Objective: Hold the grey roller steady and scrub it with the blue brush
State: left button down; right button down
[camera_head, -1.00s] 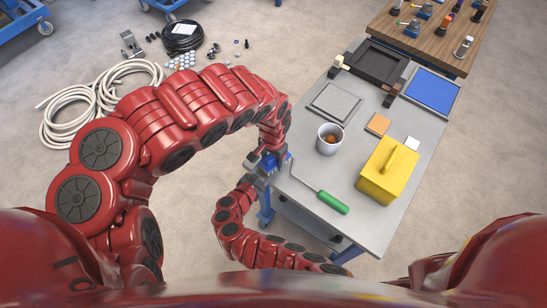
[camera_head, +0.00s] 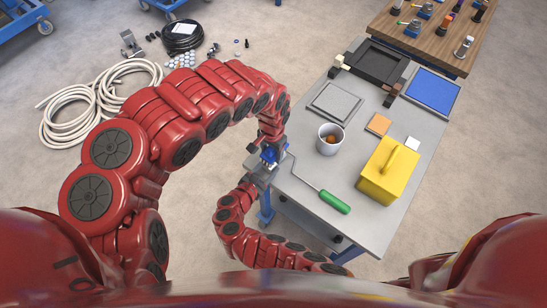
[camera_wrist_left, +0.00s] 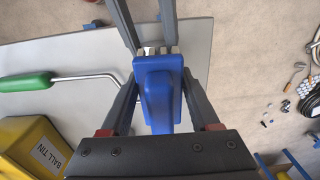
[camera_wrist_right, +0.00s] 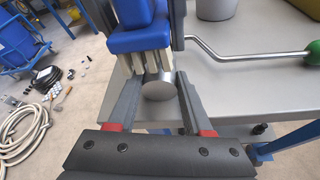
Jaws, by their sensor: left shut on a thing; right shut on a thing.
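The blue brush (camera_head: 268,155) is in my left gripper (camera_head: 272,148), over the table's left edge. In the left wrist view, the fingers close on both sides of the brush's blue body (camera_wrist_left: 158,88). The grey roller (camera_wrist_right: 158,86) is between the fingers of my right gripper (camera_wrist_right: 157,82). Its bent wire leads to a green handle (camera_head: 335,203) above the tabletop. In the right wrist view, the pale bristles (camera_wrist_right: 150,62) point down at the roller and appear to touch it. In the head view, the grippers mostly hide the roller.
The grey table (camera_head: 312,225) holds a white cup (camera_head: 330,140), a yellow ball tin (camera_head: 388,172), a grey panel (camera_head: 335,103), a black tray (camera_head: 377,62) and a blue panel (camera_head: 432,90). Coiled white hose (camera_head: 95,100) lies on the floor at left.

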pick_arm(q)
jog(key=shift+w+d, duration=0.1)
jog(key=shift+w+d, duration=0.2)
jog(key=shift+w, duration=0.5)
jog(key=shift+w+a+f, duration=0.1)
jog(key=shift+w+a, duration=0.1)
jog(key=shift+w, duration=0.35)
jog(key=shift+r, duration=0.8)
jog(key=shift+s+a, duration=0.1)
